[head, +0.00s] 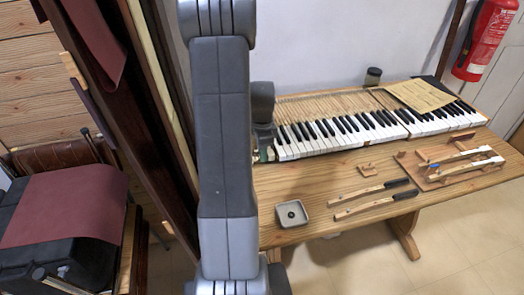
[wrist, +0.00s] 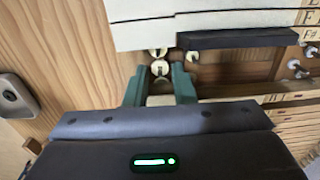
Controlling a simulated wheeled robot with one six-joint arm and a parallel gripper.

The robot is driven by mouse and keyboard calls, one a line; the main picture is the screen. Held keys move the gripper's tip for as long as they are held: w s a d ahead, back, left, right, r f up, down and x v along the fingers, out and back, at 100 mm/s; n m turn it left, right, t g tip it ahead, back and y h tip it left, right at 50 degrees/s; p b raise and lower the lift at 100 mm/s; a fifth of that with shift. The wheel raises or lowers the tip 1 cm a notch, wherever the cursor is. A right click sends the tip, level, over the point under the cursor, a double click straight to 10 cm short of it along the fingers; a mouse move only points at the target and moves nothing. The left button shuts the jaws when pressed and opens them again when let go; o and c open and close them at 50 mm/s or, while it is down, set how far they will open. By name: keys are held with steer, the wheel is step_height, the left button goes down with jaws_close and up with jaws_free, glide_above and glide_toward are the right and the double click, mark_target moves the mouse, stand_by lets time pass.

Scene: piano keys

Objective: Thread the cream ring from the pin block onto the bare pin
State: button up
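My gripper (wrist: 160,70) has two green fingers, which are apart. A round cream ring (wrist: 160,68) shows between the fingertips in the wrist view, with a slim gap on each side. Another round cream piece (wrist: 158,52) is just beyond it, by the white key edge, and one more (wrist: 192,57) is right of the fingers. I cannot tell which of these sit on pins, or which pin is bare. In the head view my gripper (head: 263,146) is at the left end of the keyboard; its fingertips are mostly hidden there.
The keyboard (head: 350,129) lies right of my gripper. A small square dish (head: 303,217) with a dark piece in it stands near the front edge. Two loose key sticks (head: 372,192) and a wooden stand (head: 440,178) lie further right. Bare tabletop (head: 330,173) lies between.

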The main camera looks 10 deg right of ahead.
steer(key=shift+r, duration=0.1)
steer(key=shift+r+p, duration=0.8)
steer(key=shift+r, duration=0.25)
steer(key=o, duration=0.6)
steer(key=shift+c, duration=0.2)
steer(key=shift+r+p, duration=1.8)
steer(key=shift+r, duration=0.65)
